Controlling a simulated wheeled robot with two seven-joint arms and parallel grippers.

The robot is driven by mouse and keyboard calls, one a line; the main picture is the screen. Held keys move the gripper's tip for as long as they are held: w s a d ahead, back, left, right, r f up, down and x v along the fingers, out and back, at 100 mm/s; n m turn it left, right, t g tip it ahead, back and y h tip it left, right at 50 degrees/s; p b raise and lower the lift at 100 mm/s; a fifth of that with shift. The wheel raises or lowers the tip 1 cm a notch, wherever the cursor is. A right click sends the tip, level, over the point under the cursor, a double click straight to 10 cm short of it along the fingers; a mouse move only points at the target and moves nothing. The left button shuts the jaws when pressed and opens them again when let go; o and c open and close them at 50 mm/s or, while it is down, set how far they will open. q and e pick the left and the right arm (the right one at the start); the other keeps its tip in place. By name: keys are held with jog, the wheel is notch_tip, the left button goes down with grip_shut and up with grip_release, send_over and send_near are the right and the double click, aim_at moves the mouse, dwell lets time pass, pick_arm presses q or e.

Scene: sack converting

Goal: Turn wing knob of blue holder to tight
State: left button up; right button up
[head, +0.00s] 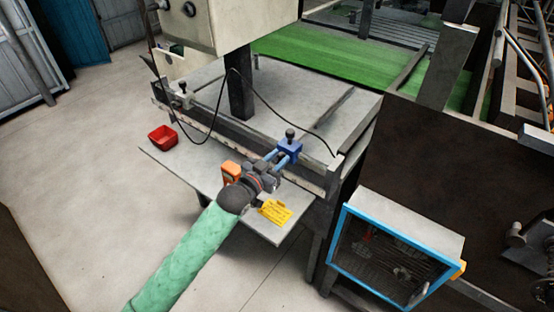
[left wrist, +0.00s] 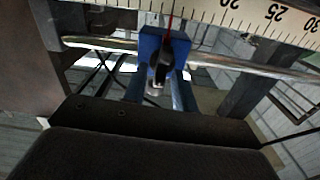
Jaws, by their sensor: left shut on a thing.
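The blue holder (head: 289,148) sits on the rail along the front edge of the machine table, with a dark round-topped knob (head: 290,134) standing on it. In the left wrist view the blue holder (left wrist: 176,45) is at upper middle, on a metal rod. A dark wing knob (left wrist: 161,66) faces the camera in front of it. My left gripper (head: 280,160) reaches the front of the holder, its two blue-grey fingers either side of the wing knob, shut on it. The fingers hide the wing knob in the head view. My right gripper is out of view.
A scale (left wrist: 245,14) runs above the holder. On the lower shelf are a red bin (head: 162,138), an orange item (head: 230,173) beside my wrist and a yellow card (head: 275,211). A black cable (head: 284,119) hangs behind the holder. A blue-framed box (head: 385,262) stands at right.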

pick_arm(q)
jog(key=m+b, duration=0.1)
jog(key=m, duration=0.3)
jog(key=shift+s+d+f, duration=0.1)
jog(key=shift+d, duration=0.05)
jog(key=shift+s+d+f+m+b, duration=0.1)
jog(key=shift+f+m, duration=0.1)
jog(key=shift+m, duration=2)
jog(key=shift+s+d+f+m+b, duration=0.1)
jog(key=shift+f+m, duration=0.05)
jog(key=shift+m, duration=2.05)
jog(key=shift+s+d+f+m+b, duration=0.1)
jog(key=shift+f+m, duration=0.1)
jog(key=shift+m, duration=2)
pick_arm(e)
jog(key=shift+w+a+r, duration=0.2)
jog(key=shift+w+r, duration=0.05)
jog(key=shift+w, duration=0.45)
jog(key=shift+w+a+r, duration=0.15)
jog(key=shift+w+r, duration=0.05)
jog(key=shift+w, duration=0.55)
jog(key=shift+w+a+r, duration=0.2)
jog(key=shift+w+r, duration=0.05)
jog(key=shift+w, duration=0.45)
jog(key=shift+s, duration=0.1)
